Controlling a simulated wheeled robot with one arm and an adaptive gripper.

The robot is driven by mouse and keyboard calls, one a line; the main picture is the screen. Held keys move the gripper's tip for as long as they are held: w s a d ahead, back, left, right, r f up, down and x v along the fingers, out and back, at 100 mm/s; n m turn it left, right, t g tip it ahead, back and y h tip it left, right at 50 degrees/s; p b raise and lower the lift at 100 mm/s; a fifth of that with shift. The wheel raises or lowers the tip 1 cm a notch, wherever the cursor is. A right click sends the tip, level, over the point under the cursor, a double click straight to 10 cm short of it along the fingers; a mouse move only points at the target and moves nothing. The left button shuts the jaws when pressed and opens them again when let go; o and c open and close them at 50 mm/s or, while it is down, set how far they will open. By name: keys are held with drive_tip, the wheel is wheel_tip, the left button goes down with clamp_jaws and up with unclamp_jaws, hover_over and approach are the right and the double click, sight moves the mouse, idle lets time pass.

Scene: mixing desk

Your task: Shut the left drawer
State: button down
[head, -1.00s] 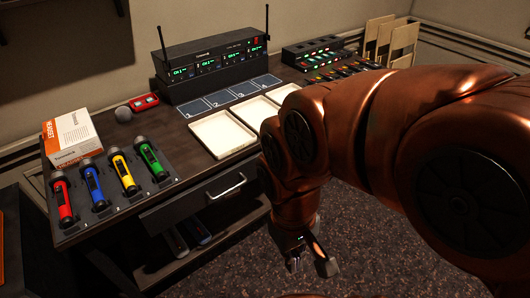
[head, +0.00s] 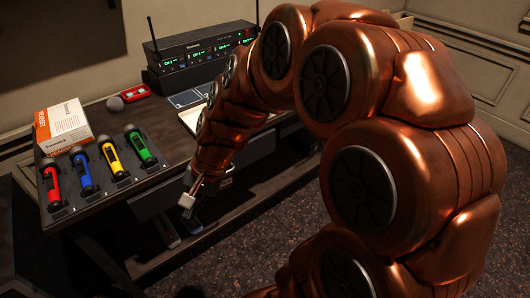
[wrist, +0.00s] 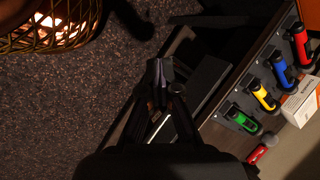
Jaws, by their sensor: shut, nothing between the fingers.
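The left drawer (head: 152,204) is under the front edge of the desk, below the coloured microphones. Its dark front seems to stand out a little from the desk edge; how far is hard to tell. My forearm and gripper cover its right part and its handle in the head view. My gripper (head: 188,206) is shut and empty, in front of the drawer and low beside it. In the wrist view the closed fingers (wrist: 160,85) lie beside a dark panel. I cannot tell whether they touch the drawer.
Red, blue, yellow (head: 112,160) and green microphones lie in a holder on the desktop, beside a white-orange box (head: 62,124). A receiver with antennas (head: 195,62) stands behind. A lower shelf is under the drawer.

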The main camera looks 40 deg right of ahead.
drive_tip(key=w+d+f+m+t+b, duration=0.1)
drive_tip(key=w+d+f+m+t, duration=0.2)
drive_tip(key=w+d+m, duration=0.5)
drive_tip(key=w+d+f+m+t+b, duration=0.1)
drive_tip(key=w+d+f+m+t, duration=0.15)
drive_tip(key=w+d+m, duration=0.55)
drive_tip(key=s+d+f+m+t+h+b, duration=0.1)
drive_tip(key=s+d+f+m+h, duration=0.15)
drive_tip(key=d, duration=0.55)
drive_tip(key=s+d+f+m+h, duration=0.1)
drive_tip(key=s+d+f+m, duration=0.25)
drive_tip(key=d, duration=0.45)
drive_tip(key=s+d+f+m+t+h+b, duration=0.1)
drive_tip(key=s+d+f+m+h, duration=0.2)
drive_tip(key=d, duration=0.5)
drive_tip(key=m, duration=0.1)
approach(263, 150)
drive_tip(key=shift+g+y, duration=0.25)
drive_tip(key=shift+y, duration=0.2)
drive_tip(key=x, duration=0.5)
drive_tip(key=shift+w+d+f, duration=0.1)
drive_tip(key=shift+d+f, duration=0.05)
drive_tip(key=shift+f, duration=0.2)
drive_tip(key=shift+w+d, duration=0.1)
drive_tip(key=shift+w, duration=0.35)
drive_tip(key=shift+w+r, duration=0.1)
